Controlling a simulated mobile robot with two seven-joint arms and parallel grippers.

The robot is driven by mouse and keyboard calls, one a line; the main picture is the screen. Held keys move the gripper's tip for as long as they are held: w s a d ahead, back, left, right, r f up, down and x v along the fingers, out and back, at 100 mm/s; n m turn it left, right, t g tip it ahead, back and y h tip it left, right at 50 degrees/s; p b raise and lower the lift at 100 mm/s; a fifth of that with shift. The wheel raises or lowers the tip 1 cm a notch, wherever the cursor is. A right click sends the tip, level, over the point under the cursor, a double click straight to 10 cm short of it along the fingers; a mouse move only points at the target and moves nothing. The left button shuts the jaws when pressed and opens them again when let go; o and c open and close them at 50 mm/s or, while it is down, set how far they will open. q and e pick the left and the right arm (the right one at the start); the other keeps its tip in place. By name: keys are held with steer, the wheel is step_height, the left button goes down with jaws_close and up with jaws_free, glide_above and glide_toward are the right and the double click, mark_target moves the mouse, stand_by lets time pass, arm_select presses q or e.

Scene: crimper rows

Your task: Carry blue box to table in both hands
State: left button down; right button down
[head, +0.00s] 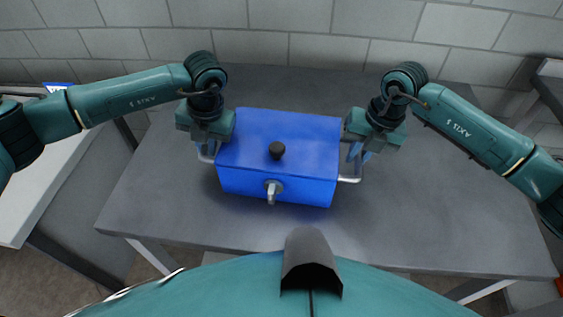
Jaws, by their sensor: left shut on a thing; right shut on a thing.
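A blue box (300,160) with a black knob on its lid, a grey latch on its front and a light handle at each side is at or just over the middle of the grey table (440,210). I cannot tell whether its bottom touches the top. My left gripper (208,152) is shut on the box's left handle. My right gripper (358,152) is shut on its right handle. The gripper bodies partly hide the handles.
A white surface (60,170) stands to the left of the table, with a gap between. A grey block wall (300,50) runs behind. Another grey piece of furniture (550,85) shows at the right edge. The tabletop around the box looks clear.

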arm_select(q)
steer(key=shift+w+r, duration=0.15)
steer(key=shift+r, duration=0.1)
arm_select(e)
steer(key=shift+w+r, duration=0.15)
steer(key=shift+r, duration=0.1)
